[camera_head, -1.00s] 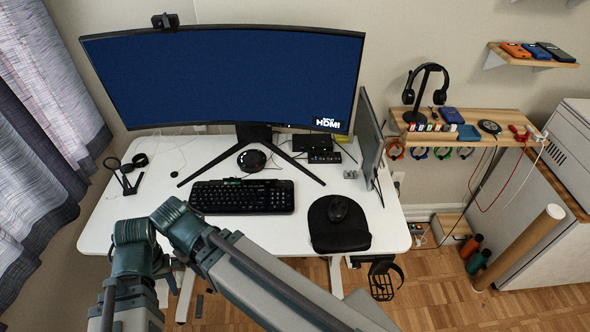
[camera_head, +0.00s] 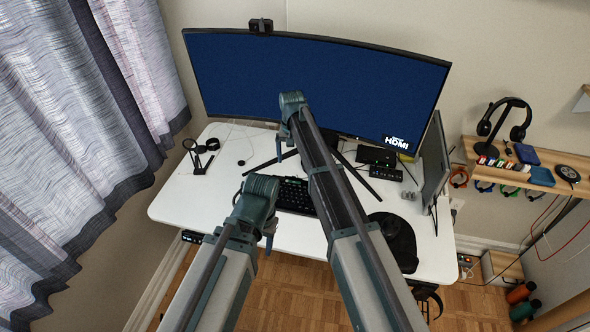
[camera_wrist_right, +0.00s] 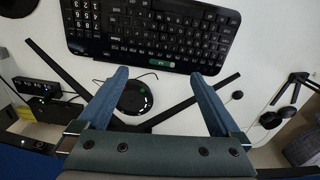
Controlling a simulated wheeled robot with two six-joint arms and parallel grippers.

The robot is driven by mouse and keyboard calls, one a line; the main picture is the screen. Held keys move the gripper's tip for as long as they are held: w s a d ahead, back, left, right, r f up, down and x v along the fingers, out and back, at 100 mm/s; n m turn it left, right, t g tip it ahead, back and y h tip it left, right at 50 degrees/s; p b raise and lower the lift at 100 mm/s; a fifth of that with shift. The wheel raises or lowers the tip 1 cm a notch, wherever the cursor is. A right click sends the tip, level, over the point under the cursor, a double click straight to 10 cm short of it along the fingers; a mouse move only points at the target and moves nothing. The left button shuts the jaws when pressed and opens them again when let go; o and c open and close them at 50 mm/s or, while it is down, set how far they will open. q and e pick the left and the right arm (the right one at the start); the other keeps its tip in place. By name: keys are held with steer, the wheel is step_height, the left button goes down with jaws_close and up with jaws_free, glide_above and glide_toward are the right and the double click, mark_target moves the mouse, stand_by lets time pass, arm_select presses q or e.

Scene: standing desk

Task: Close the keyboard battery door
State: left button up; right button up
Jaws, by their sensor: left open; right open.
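The black keyboard (camera_head: 292,194) lies on the white desk, partly hidden by my arms in the head view. In the right wrist view the keyboard (camera_wrist_right: 150,32) appears turned round, number pad at left. A small green-marked spot (camera_wrist_right: 159,63) on its back edge looks like the battery door area; whether the door is open cannot be told.
A curved monitor (camera_head: 310,85) stands behind the keyboard, its splayed legs (camera_wrist_right: 185,103) close to my right gripper. A round black device (camera_wrist_right: 132,97) lies below that gripper in the wrist view. A mouse pad (camera_head: 402,248) lies right of the keyboard.

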steer(key=m, duration=0.1)
glide_toward(294, 178)
step_height(294, 178, down, 8)
steer(key=b, duration=1.3)
steer(key=shift+w+r+b, duration=0.1)
steer(key=shift+b, duration=0.2)
steer(key=shift+r, duration=0.1)
steer(key=shift+c, duration=0.3)
